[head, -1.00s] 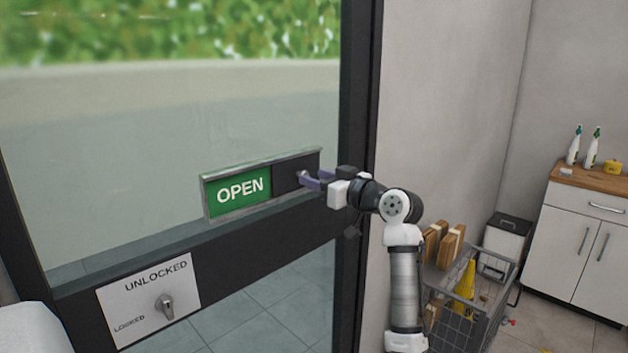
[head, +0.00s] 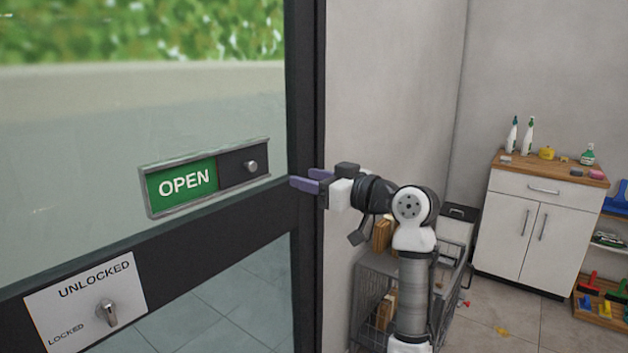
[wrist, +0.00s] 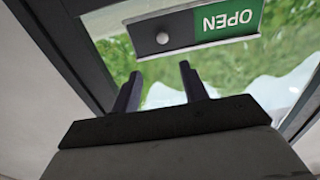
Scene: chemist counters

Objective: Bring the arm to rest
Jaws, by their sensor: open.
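My gripper (head: 306,182) is open and empty in the head view, its purple fingers pointing left at the dark door frame. It stands to the right of the sliding sign (head: 182,184) and apart from its knob (head: 251,166). The sign shows green with OPEN, and its dark slider sits at the right end. In the wrist view my gripper (wrist: 160,85) has its two fingers spread with nothing between them. The sign (wrist: 227,22) shows upside down there, with the knob (wrist: 163,38) beyond the fingertips.
A lock plate (head: 86,300) on the door has its knob near UNLOCKED. A wire cart (head: 378,290) stands beside and partly behind my arm. A white cabinet (head: 533,225) with bottles on top stands at the back right. Open floor (head: 500,320) lies in front of it.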

